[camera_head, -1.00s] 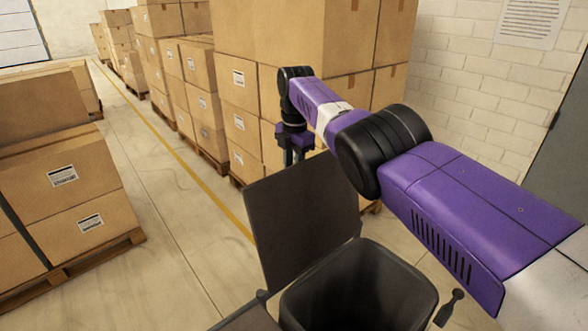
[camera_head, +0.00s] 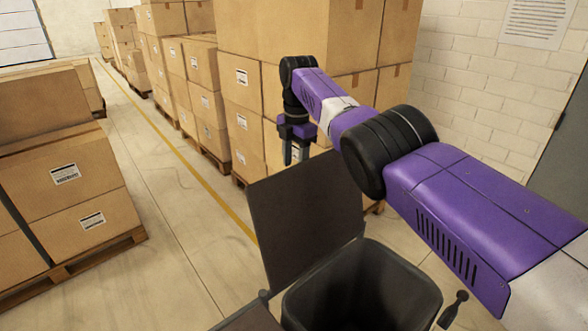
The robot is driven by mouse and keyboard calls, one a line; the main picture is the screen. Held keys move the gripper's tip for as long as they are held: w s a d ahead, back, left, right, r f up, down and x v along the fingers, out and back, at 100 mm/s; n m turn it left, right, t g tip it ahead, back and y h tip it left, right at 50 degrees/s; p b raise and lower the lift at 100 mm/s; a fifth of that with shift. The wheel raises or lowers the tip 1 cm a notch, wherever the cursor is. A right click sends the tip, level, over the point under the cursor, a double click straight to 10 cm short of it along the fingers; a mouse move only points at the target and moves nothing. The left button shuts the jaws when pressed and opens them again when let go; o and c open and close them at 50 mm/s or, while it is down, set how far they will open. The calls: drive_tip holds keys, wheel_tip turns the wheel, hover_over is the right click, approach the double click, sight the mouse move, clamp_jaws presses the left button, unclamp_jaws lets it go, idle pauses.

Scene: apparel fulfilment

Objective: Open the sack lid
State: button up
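The sack (camera_head: 400,285) is a dark, open-topped bin-like container at the bottom centre. Its dark brown lid (camera_head: 300,215) stands raised and tilted at the container's left side, leaving the opening uncovered. My gripper (camera_head: 295,155) points down just behind the lid's upper edge, in front of the stacked boxes. The lid seems to hide part of the fingertips, and I cannot tell whether they touch it. Nothing is seen held between the fingers, and their spacing is too small to judge.
Stacked cardboard boxes (camera_head: 270,40) on pallets stand behind my gripper. More boxes (camera_head: 65,185) stand on a pallet at the left. A second dark panel (camera_head: 250,320) lies at the bottom edge. The floor aisle (camera_head: 165,200) between the stacks is clear.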

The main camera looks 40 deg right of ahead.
wheel_tip(320, 180, up, 6)
drive_tip(key=shift+f+b, duration=0.1)
drive_tip(key=shift+b, duration=0.3)
drive_tip(key=shift+s, duration=0.1)
